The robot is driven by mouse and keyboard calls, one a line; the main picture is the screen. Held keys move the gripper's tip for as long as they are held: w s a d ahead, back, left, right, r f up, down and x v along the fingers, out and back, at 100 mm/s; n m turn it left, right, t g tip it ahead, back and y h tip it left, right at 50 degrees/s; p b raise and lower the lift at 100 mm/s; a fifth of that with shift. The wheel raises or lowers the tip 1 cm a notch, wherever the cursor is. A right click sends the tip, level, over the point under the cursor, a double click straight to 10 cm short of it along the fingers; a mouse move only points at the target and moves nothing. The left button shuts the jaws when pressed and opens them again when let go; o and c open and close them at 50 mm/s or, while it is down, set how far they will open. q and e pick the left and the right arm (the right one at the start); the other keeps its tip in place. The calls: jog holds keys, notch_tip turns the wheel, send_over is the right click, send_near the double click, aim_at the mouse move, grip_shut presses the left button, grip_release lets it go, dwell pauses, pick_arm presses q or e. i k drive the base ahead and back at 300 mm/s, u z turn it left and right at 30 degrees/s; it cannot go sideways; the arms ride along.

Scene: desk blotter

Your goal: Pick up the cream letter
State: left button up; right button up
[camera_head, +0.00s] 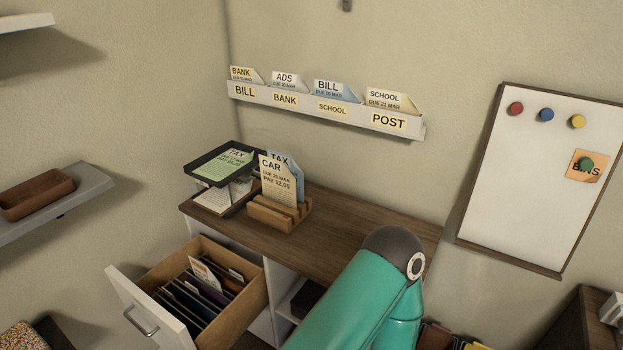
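A cream letter (280,184) marked CAR, DUE 25 MAR, PAY 12.00 stands upright in a wooden letter holder (286,214) on the brown desk top (330,226). A blue letter (299,172) marked TAX stands just behind it, partly hidden. Other pale, cream-looking letters stand in the wall rack: BANK (243,74), ADS (288,80) and SCHOOL (388,99). I cannot tell which pale letter the task means. Neither of my grippers shows; only a teal arm link of mine is in view at the lower middle.
A black two-level tray (190,164) holds a green TAX letter (227,164) and papers. The wall rack (421,132) has labelled slots and a blue BILL letter (334,91). An open drawer (250,299) of folders juts out below. A whiteboard (520,190) hangs right.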

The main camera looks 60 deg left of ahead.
aim_at(278, 185)
jog(key=z, duration=0.5)
jog(key=i, duration=0.4)
jog(key=u, duration=2)
jog(key=i, duration=0.15)
jog(key=u, duration=1.55)
jog(key=k, duration=0.3)
jog(key=u, duration=0.4)
jog(key=i, duration=1.35)
jog(key=z, duration=0.4)
